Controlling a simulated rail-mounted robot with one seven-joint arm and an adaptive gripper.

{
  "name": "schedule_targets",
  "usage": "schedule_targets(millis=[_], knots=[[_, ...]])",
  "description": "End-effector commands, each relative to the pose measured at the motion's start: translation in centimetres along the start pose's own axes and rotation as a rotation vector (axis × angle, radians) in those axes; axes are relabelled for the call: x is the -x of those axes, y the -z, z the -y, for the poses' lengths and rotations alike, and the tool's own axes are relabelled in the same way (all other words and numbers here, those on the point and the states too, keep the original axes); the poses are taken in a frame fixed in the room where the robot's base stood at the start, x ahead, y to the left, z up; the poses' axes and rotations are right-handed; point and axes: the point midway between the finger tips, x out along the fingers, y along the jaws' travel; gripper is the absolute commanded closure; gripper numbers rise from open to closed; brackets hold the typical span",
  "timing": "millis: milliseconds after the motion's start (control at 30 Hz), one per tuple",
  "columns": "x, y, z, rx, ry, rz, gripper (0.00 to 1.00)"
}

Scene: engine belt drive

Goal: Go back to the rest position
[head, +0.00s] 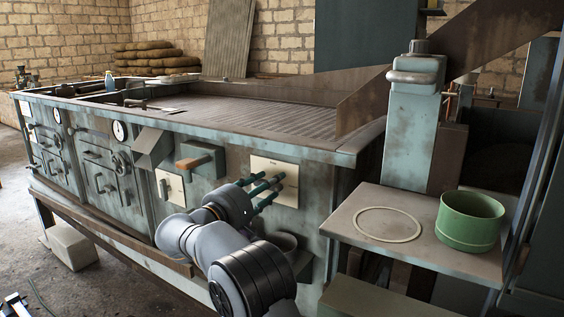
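My grey arm with black joints reaches up from the bottom centre to the front of the long blue-grey machine (240,152). My gripper (266,190) is at the arm's end, close to a cream label plate (272,172) on the machine's front. Dark green rod-like parts show there. I cannot tell which are fingers and which belong to the machine, or whether the gripper touches the panel. No held object can be made out. The wrist hides part of the panel.
A side shelf (352,222) at right carries a flat cream ring (388,226) and a green round pot (470,221). A pale block (72,246) lies on the floor at left.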

Motion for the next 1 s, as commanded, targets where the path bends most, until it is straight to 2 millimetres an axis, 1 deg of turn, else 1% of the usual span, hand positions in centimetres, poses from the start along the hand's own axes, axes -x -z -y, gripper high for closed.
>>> schedule_targets(millis=[33,300,733,867,1000], knots=[[0.0,-0.1,-0.6,0.036,0.001,0.001,0.56],[0.0,0.1,-0.2,0.137,0.001,0.001,0.56],[0.1,0.1,-0.1,0.145,0.0,0.0,0.56],[0.4,0.3,-0.7,0.138,-0.008,-0.007,0.56],[1.2,0.8,-2.3,0.12,-0.027,-0.022,0.56]])
